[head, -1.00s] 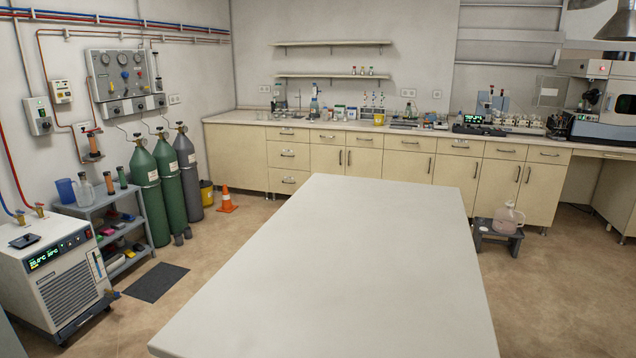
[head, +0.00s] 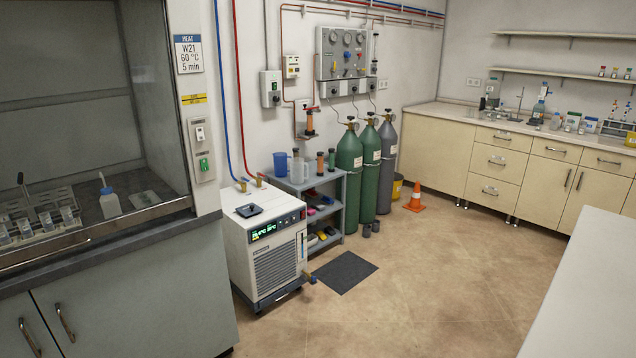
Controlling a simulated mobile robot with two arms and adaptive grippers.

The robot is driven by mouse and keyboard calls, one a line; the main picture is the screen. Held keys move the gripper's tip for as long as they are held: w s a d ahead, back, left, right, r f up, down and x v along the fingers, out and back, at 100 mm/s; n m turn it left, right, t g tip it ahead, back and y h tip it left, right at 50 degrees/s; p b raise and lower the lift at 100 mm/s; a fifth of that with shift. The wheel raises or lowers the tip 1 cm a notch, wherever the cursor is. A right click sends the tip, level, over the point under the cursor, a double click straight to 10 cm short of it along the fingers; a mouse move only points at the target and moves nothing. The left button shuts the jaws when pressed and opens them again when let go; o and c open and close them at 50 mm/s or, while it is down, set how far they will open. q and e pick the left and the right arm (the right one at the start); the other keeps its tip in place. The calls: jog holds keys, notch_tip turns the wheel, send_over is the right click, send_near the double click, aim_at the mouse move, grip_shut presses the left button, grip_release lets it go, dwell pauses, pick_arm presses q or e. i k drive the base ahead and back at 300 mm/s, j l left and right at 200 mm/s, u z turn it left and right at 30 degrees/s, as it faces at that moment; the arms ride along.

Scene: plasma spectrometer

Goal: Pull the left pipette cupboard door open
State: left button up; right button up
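Cream base cabinets run along the back wall at the right. A pair of closed doors there, a left door (head: 546,190) and a right door (head: 600,195), have upright bar handles side by side. A grey cupboard under the fume hood at the left also has two closed doors, a left one (head: 18,325) and a right one (head: 130,300), with curved handles. I cannot tell which of these is the pipette cupboard. Neither of my grippers is in view.
A white bench (head: 590,295) fills the lower right. A chiller (head: 265,250), a grey shelf rack (head: 318,205), gas cylinders (head: 349,175) and an orange cone (head: 416,196) stand along the left wall. Brown floor (head: 430,275) between is clear, with a dark mat (head: 345,271).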

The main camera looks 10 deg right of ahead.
aim_at(546, 187)
jog(key=i+j+u, duration=0.2)
jog(key=i, duration=0.3)
jog(key=i+j+u, duration=0.2)
jog(key=i, duration=0.3)
jog(key=i+l+z, duration=0.15)
jog(key=i+z, duration=0.5)
jog(key=z, duration=0.15)
jog(key=i+z, duration=0.4)
jog(key=i+j+z, duration=0.15)
jog(key=z, duration=0.3)
jog(key=i+l+z, duration=0.1)
jog(key=i+z, duration=0.15)
jog(key=i, duration=0.75)
jog(key=i+z, duration=0.3)
jog(key=i, duration=1.6)
jog(key=i+j+z, duration=0.1)
jog(key=i, duration=0.9)
